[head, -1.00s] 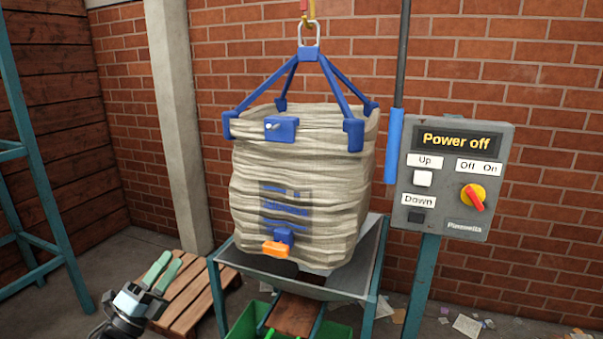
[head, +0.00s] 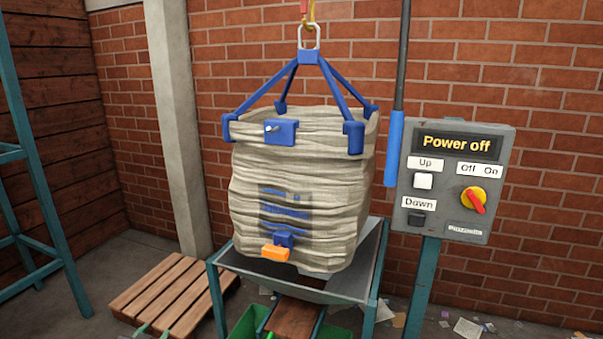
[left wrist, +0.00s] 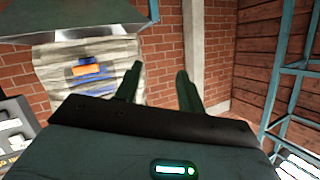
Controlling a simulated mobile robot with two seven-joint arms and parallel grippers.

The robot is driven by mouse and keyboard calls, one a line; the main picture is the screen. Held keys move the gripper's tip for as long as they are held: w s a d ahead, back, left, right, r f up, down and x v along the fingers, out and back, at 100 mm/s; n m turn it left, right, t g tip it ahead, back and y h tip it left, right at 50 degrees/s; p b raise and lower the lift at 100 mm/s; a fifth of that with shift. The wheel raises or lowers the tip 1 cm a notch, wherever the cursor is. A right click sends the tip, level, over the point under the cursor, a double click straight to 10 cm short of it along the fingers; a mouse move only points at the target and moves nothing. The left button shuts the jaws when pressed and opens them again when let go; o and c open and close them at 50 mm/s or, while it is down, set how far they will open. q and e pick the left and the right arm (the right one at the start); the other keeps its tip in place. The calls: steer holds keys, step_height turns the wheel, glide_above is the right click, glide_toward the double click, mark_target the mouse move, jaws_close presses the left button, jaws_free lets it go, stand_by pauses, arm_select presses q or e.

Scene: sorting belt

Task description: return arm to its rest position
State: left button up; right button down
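My left gripper (head: 154,331) shows only its green fingertips at the bottom edge of the head view, in front of the wooden pallet. In the left wrist view my left gripper (left wrist: 158,82) has its two green fingers apart, with nothing between them. The rest of the left arm is out of the head view.
A big bag (head: 300,190) hangs from blue straps over a metal hopper (head: 370,265). An orange clip (head: 275,253) is at its lower front. A control box (head: 455,180) reading "Power off" stands right. A pallet (head: 175,290) lies left, beside a teal frame (head: 45,200).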

arm_select(q)
steer(key=s+d+f+g+h, duration=0.1)
steer(key=s+d+f, duration=0.35)
steer(key=s, duration=0.55)
steer(key=s+d+f+g+h, duration=0.15)
steer(key=s+d+f, duration=0.35)
steer(key=s, duration=0.5)
steer(key=s+d+f+g, duration=0.25)
steer(key=s+f, duration=0.35)
steer(key=s, duration=0.4)
steer(key=s+d+n, duration=0.1)
steer(key=s+d, duration=0.3)
steer(key=s, duration=0.7)
steer(key=shift+s+g, duration=0.3)
steer(key=shift+s, duration=0.1)
